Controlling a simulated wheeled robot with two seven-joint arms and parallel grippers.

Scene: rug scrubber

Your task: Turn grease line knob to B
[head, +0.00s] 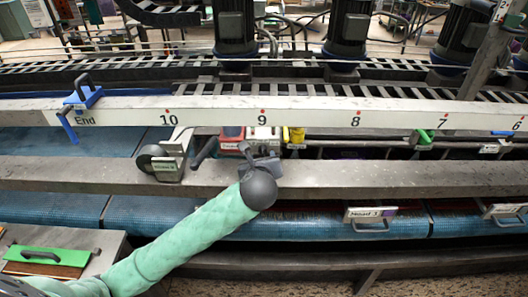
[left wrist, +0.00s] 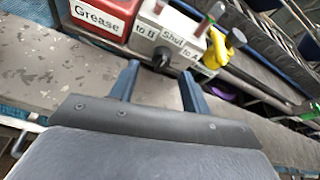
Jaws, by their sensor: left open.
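In the left wrist view, the white grease line block (left wrist: 172,40) carries labels reading "to B", "Shut" and "to A". A round black knob (left wrist: 162,57) sits low on its front face, near the "to B" and "Shut" labels. A red box (left wrist: 103,17) labelled "Grease" adjoins it on the left. The white block (head: 263,132) also shows in the head view, partly behind my gripper. My left gripper (left wrist: 160,74) is open and empty, its two dark fingers pointing at the block with the knob between their tips in the picture. Whether they touch it cannot be told. My right gripper is out of view.
A yellow part (head: 297,136) stands right of the block. A grey beam (head: 330,176) runs below it, and a white numbered rail (head: 310,113) above. A dark handle (head: 204,152) is at the left. Blue rollers (head: 300,221) lie beneath the beam.

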